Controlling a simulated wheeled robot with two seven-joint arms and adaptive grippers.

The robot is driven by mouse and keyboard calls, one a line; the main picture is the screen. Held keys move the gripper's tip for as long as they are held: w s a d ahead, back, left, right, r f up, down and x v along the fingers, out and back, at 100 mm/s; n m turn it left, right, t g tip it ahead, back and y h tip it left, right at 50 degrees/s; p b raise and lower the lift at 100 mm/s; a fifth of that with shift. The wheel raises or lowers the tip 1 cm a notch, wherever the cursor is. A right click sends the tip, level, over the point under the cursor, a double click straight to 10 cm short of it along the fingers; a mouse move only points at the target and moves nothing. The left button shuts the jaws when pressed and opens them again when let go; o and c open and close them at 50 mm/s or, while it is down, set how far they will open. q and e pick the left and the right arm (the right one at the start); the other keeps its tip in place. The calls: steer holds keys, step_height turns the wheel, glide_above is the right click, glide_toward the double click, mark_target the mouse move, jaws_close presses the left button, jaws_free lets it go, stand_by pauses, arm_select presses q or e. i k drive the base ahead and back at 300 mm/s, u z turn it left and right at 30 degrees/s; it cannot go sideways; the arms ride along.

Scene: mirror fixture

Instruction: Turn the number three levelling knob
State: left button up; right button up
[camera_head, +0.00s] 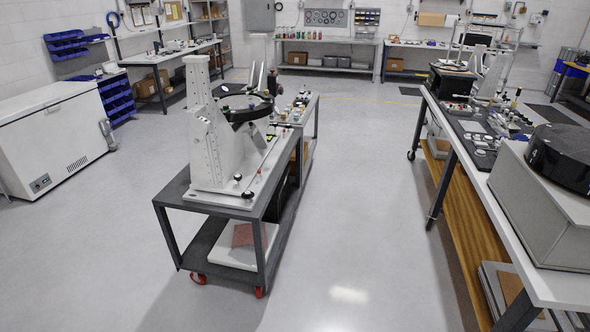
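A white mirror fixture (208,135) stands upright on a dark wheeled cart (172,192), left of the middle. A dark round disc (258,113) sits at its right side. Small dark knobs show low on the fixture's white base, one at the front corner (248,194) and one a little behind it (238,177). No number can be read on them, so I cannot tell which knob is number three. Neither of my grippers is in view.
A long workbench (535,280) with tools, small parts and a grey box (540,205) runs along the right. A white chest freezer (55,130) stands at the left. Open grey floor (360,220) lies between cart and bench. Shelves and tables line the back.

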mark_target(238, 176)
steer(key=z, duration=0.15)
steer(key=i, duration=1.7)
steer(key=u, duration=0.55)
